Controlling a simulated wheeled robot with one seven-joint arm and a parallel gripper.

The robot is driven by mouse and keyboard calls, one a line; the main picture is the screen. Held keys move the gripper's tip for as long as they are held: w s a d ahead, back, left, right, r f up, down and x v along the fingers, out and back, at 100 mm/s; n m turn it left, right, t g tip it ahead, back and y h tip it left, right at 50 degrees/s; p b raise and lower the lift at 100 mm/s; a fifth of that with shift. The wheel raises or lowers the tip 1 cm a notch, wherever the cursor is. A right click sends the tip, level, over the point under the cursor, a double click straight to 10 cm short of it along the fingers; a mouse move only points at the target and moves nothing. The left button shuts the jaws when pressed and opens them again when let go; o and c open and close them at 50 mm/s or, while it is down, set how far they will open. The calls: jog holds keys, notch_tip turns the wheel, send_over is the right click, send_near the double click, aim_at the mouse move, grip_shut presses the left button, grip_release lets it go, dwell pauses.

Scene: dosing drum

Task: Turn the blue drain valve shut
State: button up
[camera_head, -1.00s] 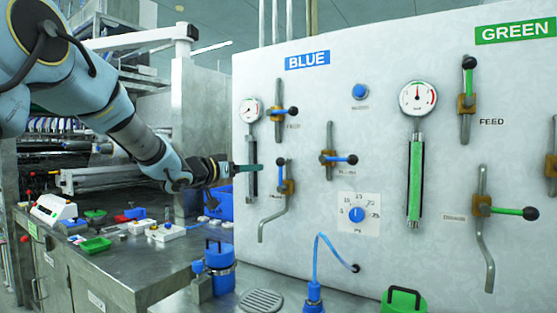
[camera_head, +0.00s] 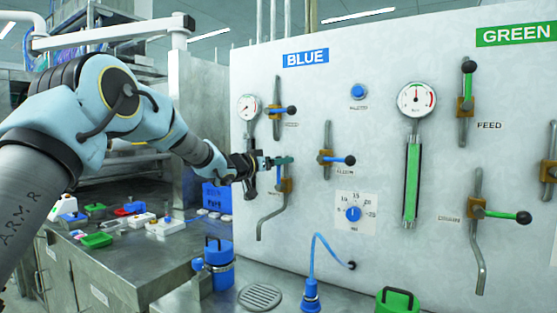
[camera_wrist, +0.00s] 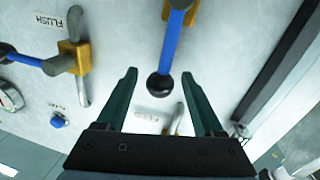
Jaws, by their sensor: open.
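The blue drain valve (camera_head: 287,186) is low on the panel's BLUE side, with a brass body and a bent grey pipe. Its blue lever points up from the body, in line with the pipe. In the wrist view, which is upside down, the blue lever (camera_wrist: 172,45) ends in a black ball knob (camera_wrist: 159,86). My gripper (camera_head: 286,160) is at the lever's upper end. In the wrist view, the green fingers of my gripper (camera_wrist: 160,75) are open on either side of the knob, with visible gaps. In the head view the fingers hide the knob.
The blue flush valve (camera_head: 327,158) and blue feed valve (camera_head: 275,110) are close by, both with levers sideways. A gauge (camera_head: 247,108) is above left. The green drain valve (camera_head: 478,209) is far right. A blue canister (camera_head: 219,262) stands below.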

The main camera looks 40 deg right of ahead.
grip_shut()
dwell(0.5)
dwell(0.9)
